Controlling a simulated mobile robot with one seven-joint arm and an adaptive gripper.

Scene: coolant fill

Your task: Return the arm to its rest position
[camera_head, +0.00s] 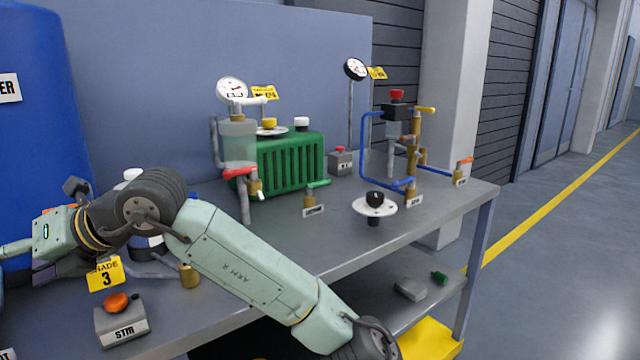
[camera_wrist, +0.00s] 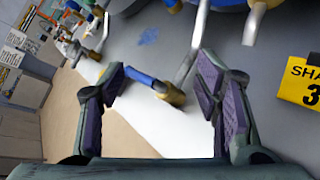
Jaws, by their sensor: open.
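My arm (camera_head: 245,265) reaches from the bottom middle of the head view up to an elbow and then left over the bench. My gripper points left at the picture's left side, where the blue tank is behind it; its fingers are hard to make out there. In the wrist view my gripper (camera_wrist: 160,68) is open, with two purple-padded fingers well apart. Nothing is held between them. A blue handle (camera_wrist: 140,77) with a brass fitting (camera_wrist: 171,96) shows in the gap, seemingly beyond the fingers; the exact distance cannot be told.
The bench (camera_head: 290,235) carries a green ribbed unit (camera_head: 290,165), a clear reservoir (camera_head: 239,142), blue piping (camera_head: 364,150), a black knob on a white disc (camera_head: 375,207) and an STM button box (camera_head: 122,325). A yellow tag (camera_head: 105,274) hangs near my wrist. A blue tank (camera_head: 35,120) stands left.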

